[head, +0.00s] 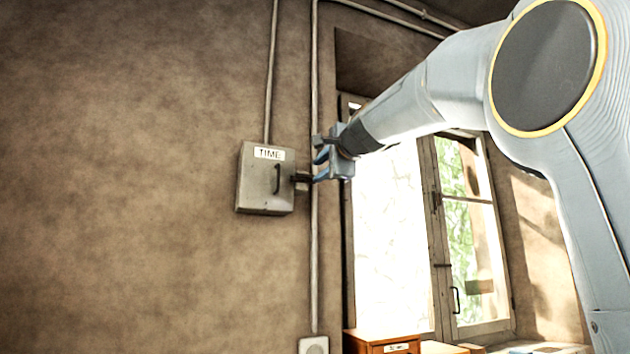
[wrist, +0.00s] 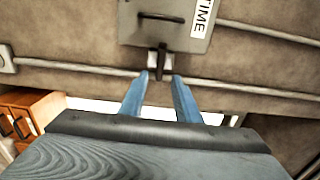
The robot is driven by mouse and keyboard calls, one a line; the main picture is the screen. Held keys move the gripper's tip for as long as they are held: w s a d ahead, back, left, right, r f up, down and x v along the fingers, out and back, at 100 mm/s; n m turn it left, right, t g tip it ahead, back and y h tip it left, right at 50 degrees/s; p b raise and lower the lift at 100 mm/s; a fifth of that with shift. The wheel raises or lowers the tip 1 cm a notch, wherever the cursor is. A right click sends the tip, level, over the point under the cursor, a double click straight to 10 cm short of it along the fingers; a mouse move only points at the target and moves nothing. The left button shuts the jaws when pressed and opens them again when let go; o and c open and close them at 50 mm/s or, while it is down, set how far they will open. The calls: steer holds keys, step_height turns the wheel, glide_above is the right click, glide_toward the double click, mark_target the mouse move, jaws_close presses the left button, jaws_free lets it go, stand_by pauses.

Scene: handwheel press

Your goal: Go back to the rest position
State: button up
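A grey metal box (head: 265,180) labelled TIME hangs on the brown wall, with a dark handle (head: 277,178) on its front. A short dark lever (head: 300,178) sticks out from its right side. My gripper (head: 318,167) is just to the right of the box, close to the lever. In the wrist view my gripper (wrist: 160,78) has its two blue fingers apart. The lever (wrist: 161,68) lies ahead of the gap, near the fingertips, and neither finger visibly presses on it. The box (wrist: 165,22) is at the top of that view.
A vertical conduit (head: 314,240) runs down the wall behind my gripper, and another conduit (head: 271,75) enters the box top. A window (head: 465,230) stands at the right. A wooden drawer cabinet (head: 382,341) is below it. The wall left of the box is clear.

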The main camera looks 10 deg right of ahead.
steer(key=shift+s+d+b, duration=0.15)
steer(key=shift+s+b, duration=0.15)
steer(key=shift+s, duration=0.65)
step_height(320, 180, down, 45)
steer(key=a+n+g+h+b, duration=0.1)
steer(key=a+n+g+b, duration=0.1)
steer(key=n+g, duration=0.55)
steer(key=s+f+n+g, duration=0.2)
steer(key=s+f, duration=0.4)
steer(key=f, duration=0.4)
steer(key=s+f+n+g, duration=0.25)
steer(key=s+f, duration=0.25)
steer(key=f, duration=0.5)
steer(key=s+f+n+g+h+b, duration=0.1)
steer(key=s+f+n+g, duration=0.3)
steer(key=s+f, duration=1.1)
steer(key=s, duration=0.3)
steer(key=shift+a+f+n+h+b, duration=0.2)
steer(key=shift+a+n+h+b, duration=0.05)
steer(key=shift+n+h+b, duration=0.1)
